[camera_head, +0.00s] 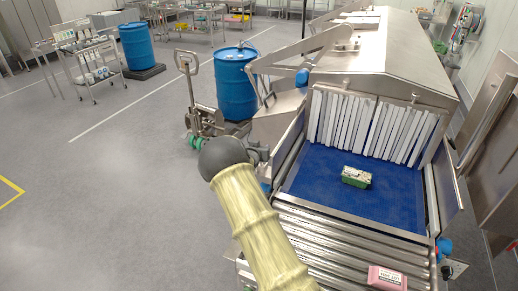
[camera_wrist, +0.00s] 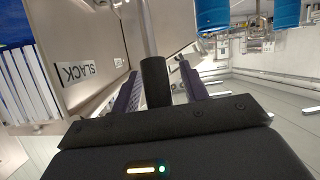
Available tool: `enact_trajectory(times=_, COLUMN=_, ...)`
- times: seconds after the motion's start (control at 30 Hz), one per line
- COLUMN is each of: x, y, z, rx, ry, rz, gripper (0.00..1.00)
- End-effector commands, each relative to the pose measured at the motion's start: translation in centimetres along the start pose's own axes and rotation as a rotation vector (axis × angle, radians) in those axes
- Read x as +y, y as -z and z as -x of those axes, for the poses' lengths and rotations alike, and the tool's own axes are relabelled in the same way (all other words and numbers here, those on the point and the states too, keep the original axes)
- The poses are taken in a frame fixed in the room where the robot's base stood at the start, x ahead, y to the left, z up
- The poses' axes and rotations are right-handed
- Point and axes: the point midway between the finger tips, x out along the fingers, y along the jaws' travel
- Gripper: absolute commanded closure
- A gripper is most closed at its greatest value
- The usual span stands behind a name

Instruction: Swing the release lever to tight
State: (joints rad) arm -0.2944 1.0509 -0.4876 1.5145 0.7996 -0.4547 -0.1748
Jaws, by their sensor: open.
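The release lever (camera_wrist: 155,82) shows in the wrist view as a metal rod with a black grip at its lower end. The grip stands between the two dark fingers of my gripper (camera_wrist: 159,72), which are open with a gap seen on the right side. Whether the left finger touches the grip I cannot tell. A label reading SLACK (camera_wrist: 75,73) is on the metal panel left of the lever. No label reading tight can be made out. In the head view my gripper (camera_head: 257,155) is mostly hidden behind my arm, beside the conveyor's left side.
A blue conveyor belt (camera_head: 322,185) with a green box (camera_head: 356,176) runs under a strip curtain (camera_head: 372,125) into the steel tunnel (camera_head: 395,55). A pink box (camera_head: 387,278) is on the rollers (camera_head: 330,240).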

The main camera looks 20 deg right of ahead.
Motion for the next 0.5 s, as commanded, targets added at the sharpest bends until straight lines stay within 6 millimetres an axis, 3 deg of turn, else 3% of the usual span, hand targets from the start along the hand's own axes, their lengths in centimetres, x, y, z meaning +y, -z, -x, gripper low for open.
enact_trajectory(times=0.27, x=0.0, y=-0.2, z=1.2, rx=-0.001, ry=0.0, rz=0.0, gripper=0.56)
enact_trajectory(times=0.5, x=-0.1, y=-0.3, z=4.7, rx=-0.001, ry=0.002, rz=-0.001, gripper=0.56)
